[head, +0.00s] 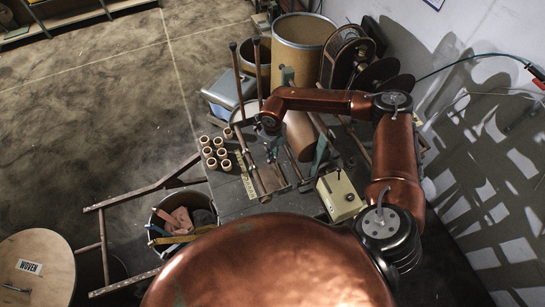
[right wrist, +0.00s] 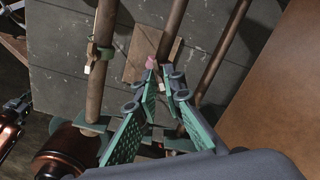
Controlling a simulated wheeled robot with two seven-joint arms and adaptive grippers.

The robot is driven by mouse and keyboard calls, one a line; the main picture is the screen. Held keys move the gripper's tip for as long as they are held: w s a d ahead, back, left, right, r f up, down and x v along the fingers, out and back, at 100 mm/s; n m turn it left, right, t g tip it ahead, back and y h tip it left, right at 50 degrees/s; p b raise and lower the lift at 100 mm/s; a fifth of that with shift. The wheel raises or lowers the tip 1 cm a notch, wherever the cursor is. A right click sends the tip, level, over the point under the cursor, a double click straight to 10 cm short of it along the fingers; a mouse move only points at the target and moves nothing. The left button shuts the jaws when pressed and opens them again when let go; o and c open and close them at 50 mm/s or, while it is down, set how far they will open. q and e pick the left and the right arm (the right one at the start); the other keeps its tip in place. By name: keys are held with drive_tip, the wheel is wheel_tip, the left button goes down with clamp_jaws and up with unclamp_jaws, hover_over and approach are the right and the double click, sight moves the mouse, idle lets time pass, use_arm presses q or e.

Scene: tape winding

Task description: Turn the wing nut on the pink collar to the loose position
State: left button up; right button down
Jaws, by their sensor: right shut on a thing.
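In the right wrist view, a small pink part (right wrist: 151,62), which looks like the pink collar or its wing nut, shows at the fingertips of my right gripper (right wrist: 165,72). It lies beside the middle brown rod (right wrist: 171,32). The green-padded fingers are closed in on a small part there; they hide most of it, so I cannot tell the wing nut's angle. In the head view, my right gripper (head: 270,124) is over the rods on the bench, and the collar is too small to make out.
A green collar (right wrist: 100,52) sits on the left rod (right wrist: 107,20). Several cardboard tubes (head: 208,152) stand left of the rods. A cream box (head: 339,196) with a lever stands at right. A large drum (head: 303,45) and dark reels (head: 372,75) stand behind.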

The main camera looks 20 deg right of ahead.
drive_tip(key=n+b, duration=0.2)
drive_tip(key=n, duration=0.1)
drive_tip(key=n+b, duration=0.3)
drive_tip(key=shift+w+d+f, duration=0.15)
drive_tip(key=shift+d, duration=0.05)
drive_tip(key=shift+n+b, duration=1.85)
drive_tip(key=shift+n, duration=0.65)
drive_tip(key=c, duration=2)
unclamp_jaws()
drive_tip(key=shift+c, duration=0.2)
drive_tip(key=shift+a, duration=0.1)
drive_tip(key=shift+r, duration=0.2)
wheel_tip(320, 180, up, 12)
